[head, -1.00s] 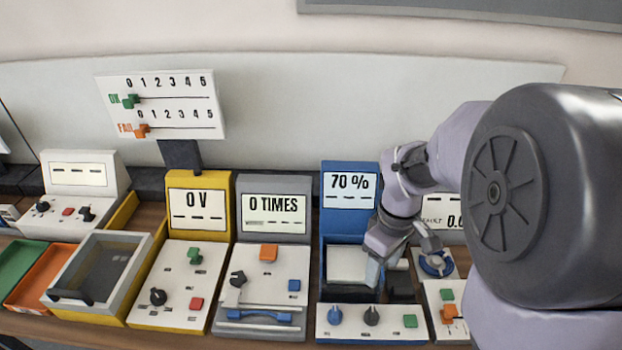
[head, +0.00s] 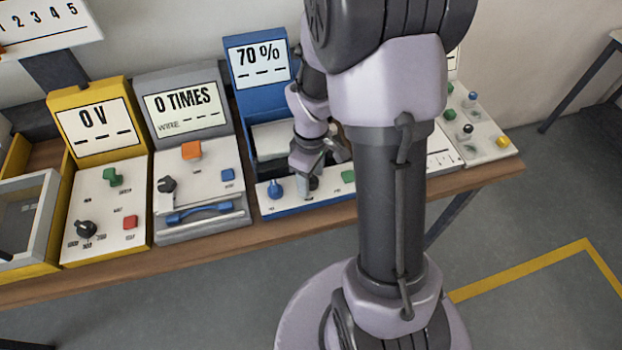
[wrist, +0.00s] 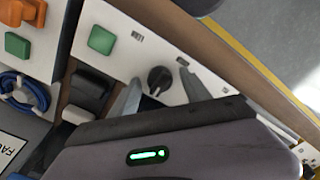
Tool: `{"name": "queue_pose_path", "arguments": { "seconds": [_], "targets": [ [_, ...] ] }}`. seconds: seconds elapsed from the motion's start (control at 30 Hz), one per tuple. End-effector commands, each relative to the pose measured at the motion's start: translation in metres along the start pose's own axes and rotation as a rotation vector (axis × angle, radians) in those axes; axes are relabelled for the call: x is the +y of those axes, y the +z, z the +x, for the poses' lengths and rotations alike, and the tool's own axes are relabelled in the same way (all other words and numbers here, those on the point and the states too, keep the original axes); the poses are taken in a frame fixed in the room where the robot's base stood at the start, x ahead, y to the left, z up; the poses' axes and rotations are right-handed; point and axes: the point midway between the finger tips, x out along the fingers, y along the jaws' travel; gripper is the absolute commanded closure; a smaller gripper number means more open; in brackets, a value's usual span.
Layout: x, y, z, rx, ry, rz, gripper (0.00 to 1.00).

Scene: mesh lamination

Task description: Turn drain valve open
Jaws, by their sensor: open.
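The blue station (head: 250,95) reads 70 % on its screen. Its white front panel (head: 292,197) carries a blue knob (head: 275,189), a dark knob (head: 312,185) and a green button (head: 348,177). The labels are too small to read, so I cannot tell which control is named the drain valve. My gripper (head: 314,171) is over the dark knob. In the wrist view, my gripper (wrist: 160,76) is open, with the dark knob (wrist: 159,80) showing between its fingers and not gripped. The green button (wrist: 101,39) is beside it. The blue knob is hidden in the wrist view.
A dark block (wrist: 90,88) lies behind the panel near one finger. A blue coil (wrist: 24,95) and orange and green controls are on the neighbouring station. The grey station (head: 190,120) and yellow station (head: 95,135) stand to the left. The floor in front is clear.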

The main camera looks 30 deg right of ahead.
Motion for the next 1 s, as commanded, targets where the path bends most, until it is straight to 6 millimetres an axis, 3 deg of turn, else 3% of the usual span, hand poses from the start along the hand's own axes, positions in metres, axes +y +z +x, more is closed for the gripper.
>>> {"name": "queue_pose_path", "arguments": {
  "seconds": [0.2, 0.4, 0.5, 0.77, 1.0],
  "targets": [
    [0.0, 0.0, -0.0005, 0.0, 0.0, 0.0, 0.46],
    [0.0, 0.0, -0.0006, 0.0, 0.0, 0.0, 0.86],
    [0.0, 0.0, -0.0006, 0.0, 0.0, 0.0, 1.0],
    [0.0, 0.0, -0.0005, 0.0, 0.0, 0.028, 1.0],
    [0.0, 0.0, -0.0002, 0.0, 0.0, 0.161, 1.0]
  ]
}}
